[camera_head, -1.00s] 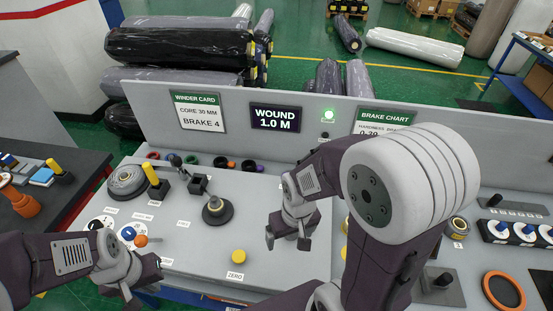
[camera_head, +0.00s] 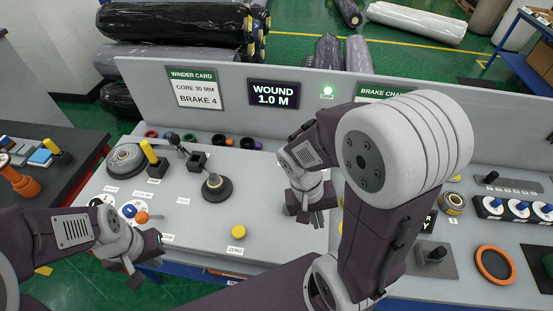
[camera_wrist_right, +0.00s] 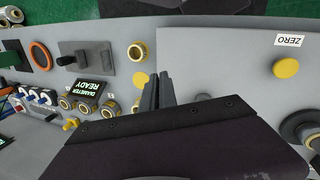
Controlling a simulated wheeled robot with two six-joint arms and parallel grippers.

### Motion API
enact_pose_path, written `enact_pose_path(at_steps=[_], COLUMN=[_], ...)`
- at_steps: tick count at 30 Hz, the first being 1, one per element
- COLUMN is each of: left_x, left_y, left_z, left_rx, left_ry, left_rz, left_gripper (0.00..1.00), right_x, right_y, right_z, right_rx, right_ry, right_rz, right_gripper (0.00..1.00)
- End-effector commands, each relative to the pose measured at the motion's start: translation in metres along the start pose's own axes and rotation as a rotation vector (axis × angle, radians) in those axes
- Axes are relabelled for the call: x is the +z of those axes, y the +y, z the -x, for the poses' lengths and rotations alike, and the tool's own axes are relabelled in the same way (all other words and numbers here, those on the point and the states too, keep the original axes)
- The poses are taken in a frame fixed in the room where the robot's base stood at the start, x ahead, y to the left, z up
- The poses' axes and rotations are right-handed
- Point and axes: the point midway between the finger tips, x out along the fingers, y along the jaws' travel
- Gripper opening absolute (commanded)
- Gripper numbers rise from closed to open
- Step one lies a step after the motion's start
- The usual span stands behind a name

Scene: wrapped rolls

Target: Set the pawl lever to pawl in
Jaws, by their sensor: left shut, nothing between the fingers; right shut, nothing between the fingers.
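My left gripper (camera_head: 134,280) is shut and empty at the panel's front left edge. My right gripper (camera_head: 309,221) is shut and empty over the panel's middle; its fingers also show in the right wrist view (camera_wrist_right: 157,92). Neither gripper touches a lever.
A yellow button (camera_head: 238,232) marked ZERO lies left of my right gripper. A black round-based post (camera_head: 216,187), a grey disc (camera_head: 126,159) and an orange knob (camera_head: 142,217) stand on the left half. An orange ring (camera_head: 494,264) lies at the right. An upright board (camera_head: 231,100) closes the back.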

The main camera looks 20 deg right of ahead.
Motion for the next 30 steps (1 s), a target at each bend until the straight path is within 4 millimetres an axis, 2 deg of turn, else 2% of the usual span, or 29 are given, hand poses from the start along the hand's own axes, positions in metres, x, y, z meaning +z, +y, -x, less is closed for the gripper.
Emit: enact_pose_path(at_steps=[1,4,5,6,8,9,11,13,16,18,19,21,24,30], left_x=[0.0,0.001,0.001,0.001,0.001,0.001,0.001,0.002,0.002,0.002,0.002,0.003,0.003,0.003], left_y=[0.0,0.0,0.0,0.0,0.0,0.0,0.0,0.0,0.0,0.0,0.0,-0.001,-0.001,-0.001], left_z=[-0.001,-0.004,-0.005,-0.007,-0.009,-0.011,-0.013,-0.015,-0.019,-0.021,-0.022,-0.023,-0.025,-0.025], left_rx=[0.0,0.0,0.0,0.0,0.0,0.0,0.0,0.0,0.0,0.0,0.0,0.0,0.0,0.0], left_ry=[0.0,0.0,0.0,0.0,0.0,0.0,0.0,0.0,0.0,0.0,0.0,0.0,0.0,0.0], left_rz=[0.0,0.0,0.0,0.0,0.0,0.0,0.0,0.0,0.0,0.0,0.0,0.0,0.0,0.0], left_gripper=[0.0,0.0,0.0,0.0,0.0,0.0,0.0,0.0,0.0,0.0,0.0,0.0,0.0,0.0], right_x=[0.001,-0.019,-0.032,-0.053,-0.09,-0.114,-0.147,-0.175,-0.193,-0.191,-0.189,-0.179,-0.168,-0.163], right_y=[0.029,0.083,0.095,0.104,0.103,0.092,0.064,0.019,-0.05,-0.088,-0.1,-0.116,-0.131,-0.14], right_z=[-0.003,0.006,0.012,0.022,0.039,0.049,0.059,0.061,0.046,0.024,0.013,-0.006,-0.023,-0.023], right_rx=[0.151,0.524,0.638,0.785,0.977,1.079,1.197,1.289,1.36,1.379,1.385,1.405,1.427,1.428], right_ry=[-0.041,-0.029,0.004,0.07,0.206,0.309,0.472,0.653,0.838,0.898,0.91,0.919,0.929,0.95], right_rz=[-0.023,-0.021,-0.006,0.025,0.089,0.143,0.242,0.381,0.611,0.762,0.814,0.904,0.993,1.02], right_gripper=[0.0,0.0,0.0,0.0,0.0,0.0,0.0,0.0,0.0,0.0,0.0,0.0,0.0,0.0])
